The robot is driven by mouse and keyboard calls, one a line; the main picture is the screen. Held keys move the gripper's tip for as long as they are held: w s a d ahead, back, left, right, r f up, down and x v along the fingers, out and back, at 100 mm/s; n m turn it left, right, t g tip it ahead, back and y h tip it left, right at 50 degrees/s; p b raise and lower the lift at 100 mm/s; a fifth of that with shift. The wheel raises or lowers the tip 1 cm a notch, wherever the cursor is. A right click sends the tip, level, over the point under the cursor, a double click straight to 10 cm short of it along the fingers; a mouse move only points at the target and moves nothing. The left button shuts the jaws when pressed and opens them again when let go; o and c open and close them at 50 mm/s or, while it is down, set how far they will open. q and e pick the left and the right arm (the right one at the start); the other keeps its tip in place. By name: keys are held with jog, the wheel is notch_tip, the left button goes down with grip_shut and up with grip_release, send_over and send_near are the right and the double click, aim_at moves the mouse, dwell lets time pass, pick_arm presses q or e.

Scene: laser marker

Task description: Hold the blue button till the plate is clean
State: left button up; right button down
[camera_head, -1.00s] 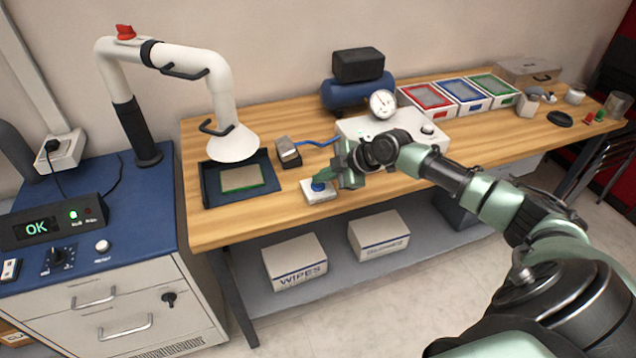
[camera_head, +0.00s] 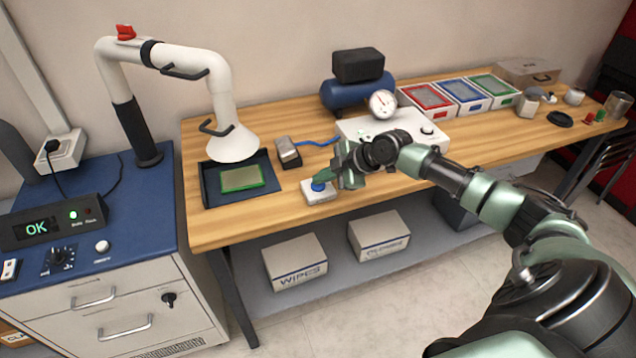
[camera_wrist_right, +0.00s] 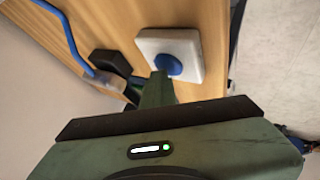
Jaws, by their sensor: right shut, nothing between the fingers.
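The blue button (camera_head: 319,186) sits on a small white box (camera_head: 320,196) near the front edge of the wooden bench. My right gripper (camera_head: 324,178) is shut and empty, its fingertips at the button's top. In the right wrist view the fingertips (camera_wrist_right: 160,78) meet the side of the blue button (camera_wrist_right: 170,64); whether it is pressed down cannot be told. The plate (camera_head: 242,179), green-edged with a dull olive-grey face, lies in the dark blue tray (camera_head: 209,189) under the white extraction hood (camera_head: 233,146). My left gripper is not in view.
A small metal-and-black block (camera_head: 288,152) with a blue hose stands between tray and button box. A white unit with a gauge (camera_head: 383,104) is behind my right arm. The display box (camera_head: 45,227) at left reads OK with a green light.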

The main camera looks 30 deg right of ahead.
aim_at(322, 186)
dwell(0.4)
jog(key=shift+r+p, duration=0.7)
jog(key=shift+r, duration=0.3)
notch_tip(322, 186, up, 5)
jog(key=p, duration=0.3)
jog(key=shift+p, duration=0.3)
